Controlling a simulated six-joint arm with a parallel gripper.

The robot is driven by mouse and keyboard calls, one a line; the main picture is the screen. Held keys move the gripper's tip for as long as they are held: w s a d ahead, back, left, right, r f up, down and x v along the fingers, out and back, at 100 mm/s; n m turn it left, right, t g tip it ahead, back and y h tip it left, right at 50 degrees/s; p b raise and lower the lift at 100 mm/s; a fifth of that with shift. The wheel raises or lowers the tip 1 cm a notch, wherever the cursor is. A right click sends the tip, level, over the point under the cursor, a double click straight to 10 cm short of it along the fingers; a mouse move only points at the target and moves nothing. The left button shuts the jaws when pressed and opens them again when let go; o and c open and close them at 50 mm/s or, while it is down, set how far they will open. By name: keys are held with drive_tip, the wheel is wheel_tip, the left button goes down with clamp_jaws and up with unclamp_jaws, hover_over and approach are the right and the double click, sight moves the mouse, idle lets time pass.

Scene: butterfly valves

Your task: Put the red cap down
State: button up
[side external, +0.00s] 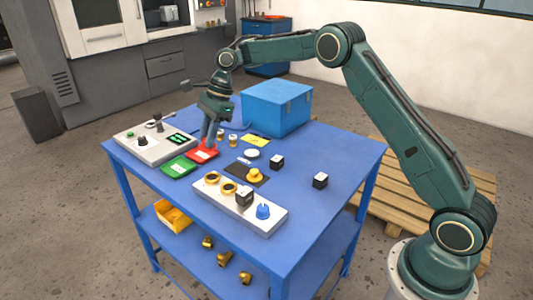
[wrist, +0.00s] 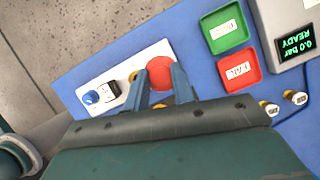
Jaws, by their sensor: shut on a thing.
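The red cap (wrist: 160,75) shows as a red round piece between the two fingers of my gripper (wrist: 161,84) in the wrist view. My gripper is shut on it, fingers pointing down. In the side view my gripper (side external: 209,143) is over the table near the red tray (side external: 203,153); the cap cannot be told apart from the tray there. The red tray with a white label also shows in the wrist view (wrist: 238,78), to the right of the cap and apart from it in the picture. The green tray (side external: 178,167) lies beside the red one.
A grey test box (wrist: 280,15) reads "0.0 bar READY". A white fixture board (side external: 220,199) holds brass rings, a dark cube and a blue cap (side external: 263,212). A blue box (side external: 276,103) stands at the back. Small brass-and-white fittings (wrist: 270,107) stand near the red tray.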

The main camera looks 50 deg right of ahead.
drive_tip(key=d+r+m+t, duration=0.1)
drive_tip(key=d+r+m, duration=0.5)
drive_tip(key=d, duration=0.5)
drive_tip(key=shift+n+h, duration=0.4)
drive_tip(key=shift+n, duration=0.4)
wheel_tip(320, 180, down, 15)
drive_tip(key=shift+s+f, duration=0.1)
drive_tip(key=shift+f, duration=0.05)
drive_tip(key=shift+f, duration=0.15)
drive_tip(key=shift+f, duration=2)
drive_tip(key=shift+f, duration=0.1)
drive_tip(key=o, duration=1)
drive_tip(key=shift+c, duration=0.2)
